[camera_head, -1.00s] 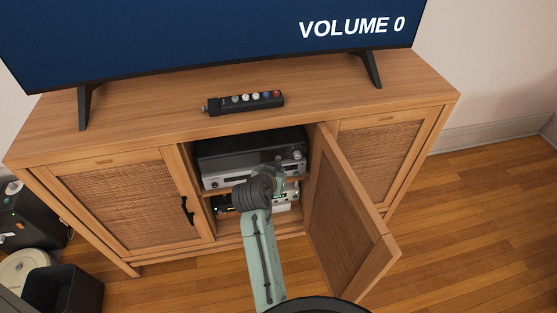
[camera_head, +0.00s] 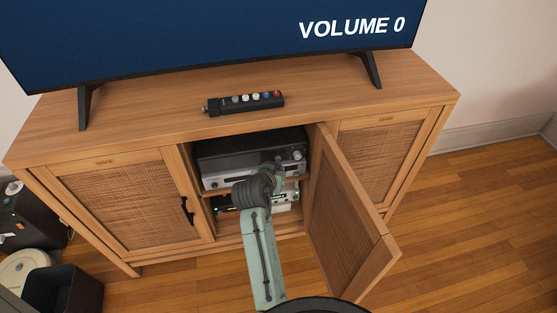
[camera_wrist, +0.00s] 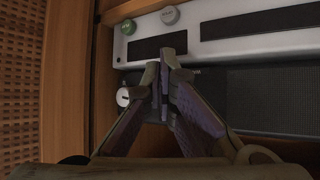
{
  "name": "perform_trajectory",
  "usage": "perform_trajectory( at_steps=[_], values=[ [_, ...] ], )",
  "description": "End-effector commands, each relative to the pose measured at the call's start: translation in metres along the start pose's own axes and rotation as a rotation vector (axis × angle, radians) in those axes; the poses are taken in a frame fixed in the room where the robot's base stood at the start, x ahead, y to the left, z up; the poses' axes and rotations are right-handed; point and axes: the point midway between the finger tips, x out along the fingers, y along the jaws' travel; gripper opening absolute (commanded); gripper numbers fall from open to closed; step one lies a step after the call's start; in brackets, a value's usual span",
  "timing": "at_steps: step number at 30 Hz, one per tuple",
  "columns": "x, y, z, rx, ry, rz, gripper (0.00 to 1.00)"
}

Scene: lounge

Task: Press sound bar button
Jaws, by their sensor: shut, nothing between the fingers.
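My gripper (camera_wrist: 173,62) is shut and empty. Its fingertips point at the front of a pale device (camera_wrist: 210,43) with dark windows inside the cabinet, close to its lower edge; I cannot tell if they touch. This device has a green round button (camera_wrist: 170,15) and a pale one (camera_wrist: 128,27), both beyond the fingertips. A dark unit (camera_wrist: 270,98) with a pale knob (camera_wrist: 123,97) is beside the fingers. In the head view my wrist hides the fingers and part of the stacked devices (camera_head: 225,178). No device is clearly labelled as the sound bar.
The cabinet (camera_head: 150,105) has an open woven door (camera_head: 345,215) just right of my arm. A black bar with several coloured buttons (camera_head: 243,103) lies on top. The television (camera_head: 200,35) reads VOLUME 0. A wooden side wall (camera_wrist: 85,60) is close to the gripper.

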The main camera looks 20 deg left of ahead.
Motion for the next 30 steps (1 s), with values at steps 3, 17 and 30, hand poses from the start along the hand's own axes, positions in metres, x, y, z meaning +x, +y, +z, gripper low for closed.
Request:
perform_trajectory(
  at_steps=[3,17,30],
  values=[
    [0.0,0.0,0.0001,0.0,0.0,0.0,0.0],
    [0.0012,-0.0008,-0.0011,0.0,0.0,0.0,0.0],
    [0.0062,-0.0047,-0.0048,0.0,0.001,0.0,0.0]
  ],
)
